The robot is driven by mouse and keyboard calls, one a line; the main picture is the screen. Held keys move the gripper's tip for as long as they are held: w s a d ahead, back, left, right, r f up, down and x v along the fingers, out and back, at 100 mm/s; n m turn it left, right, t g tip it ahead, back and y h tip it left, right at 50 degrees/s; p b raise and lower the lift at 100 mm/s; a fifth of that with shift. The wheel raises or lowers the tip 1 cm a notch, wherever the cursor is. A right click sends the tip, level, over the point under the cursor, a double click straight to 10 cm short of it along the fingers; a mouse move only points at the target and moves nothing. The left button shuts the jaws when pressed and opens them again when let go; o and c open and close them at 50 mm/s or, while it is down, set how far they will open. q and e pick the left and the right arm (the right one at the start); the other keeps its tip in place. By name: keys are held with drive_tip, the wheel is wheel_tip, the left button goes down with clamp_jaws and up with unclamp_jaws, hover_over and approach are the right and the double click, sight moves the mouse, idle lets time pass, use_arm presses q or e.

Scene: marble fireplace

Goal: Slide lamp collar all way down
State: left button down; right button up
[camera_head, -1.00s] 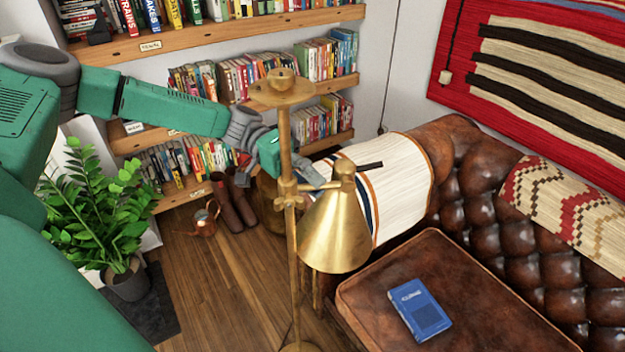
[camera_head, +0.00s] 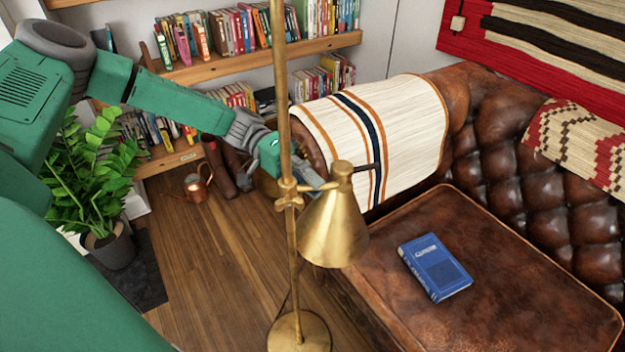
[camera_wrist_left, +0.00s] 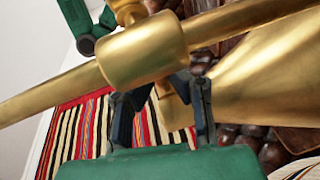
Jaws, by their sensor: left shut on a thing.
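The brass floor lamp has a thin upright pole (camera_head: 281,100) and a round base (camera_head: 299,333) on the floor. The lamp collar (camera_head: 288,194) sits around the pole, well above the base, with the cone shade (camera_head: 333,230) hanging to its right. My left gripper (camera_head: 311,182) is at the collar, behind and right of the pole. My right gripper is out of view.
A leather sofa (camera_head: 480,290) with a blue book (camera_head: 435,267) on its seat stands right of the lamp. A striped blanket (camera_head: 400,125) covers its arm. A potted plant (camera_head: 95,180) and a copper watering can (camera_head: 197,185) stand left.

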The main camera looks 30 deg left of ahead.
use_arm(q)
drive_tip(key=shift+a+f, duration=0.1)
drive_tip(key=shift+f, duration=0.5)
drive_tip(key=shift+s+f+b, duration=0.1)
drive_tip(key=shift+s+b, duration=0.1)
drive_tip(key=shift+b, duration=0.1)
drive_tip(key=shift+f, duration=0.15)
drive_tip(key=c, duration=1.6)
unclamp_jaws()
drive_tip(key=shift+o, duration=0.2)
drive_tip(key=v, duration=1.2)
drive_tip(key=shift+w, duration=0.25)
drive_tip(key=shift+f, duration=0.15)
